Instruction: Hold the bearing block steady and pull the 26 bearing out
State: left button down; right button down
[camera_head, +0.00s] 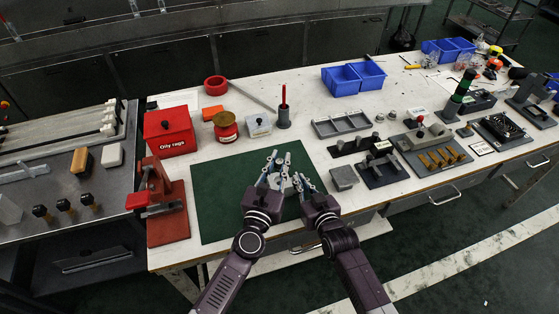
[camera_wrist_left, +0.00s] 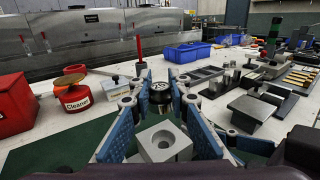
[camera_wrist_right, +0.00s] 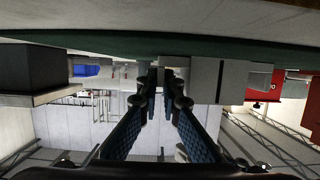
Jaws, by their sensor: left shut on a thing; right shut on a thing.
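The grey bearing block (camera_wrist_left: 152,155) sits on the green mat, its round bore facing up and open in the left wrist view. In the head view the block (camera_head: 287,187) is partly hidden by my grippers. My left gripper (camera_head: 276,158) is shut on the dark round bearing (camera_wrist_left: 160,91), which shows between its fingertips (camera_wrist_left: 160,84) beyond the block and apart from it. My right gripper (camera_head: 300,180) is beside the block on its right, shut on it. In the right wrist view its fingertips (camera_wrist_right: 161,82) are close together at the pale grey block; the exact contact is unclear.
The green mat (camera_head: 225,205) is mostly clear on its left. A red press (camera_head: 166,205) stands left of it. A red box (camera_head: 170,132), a Cleaner tin (camera_head: 226,128) and a red-tipped holder (camera_head: 283,112) stand behind. Grey fixtures (camera_head: 381,168) stand to the right.

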jog(key=shift+f, duration=0.1)
jog(key=c, duration=2)
grip_release()
jog(key=shift+c, duration=0.2)
jog(key=shift+s, duration=0.1)
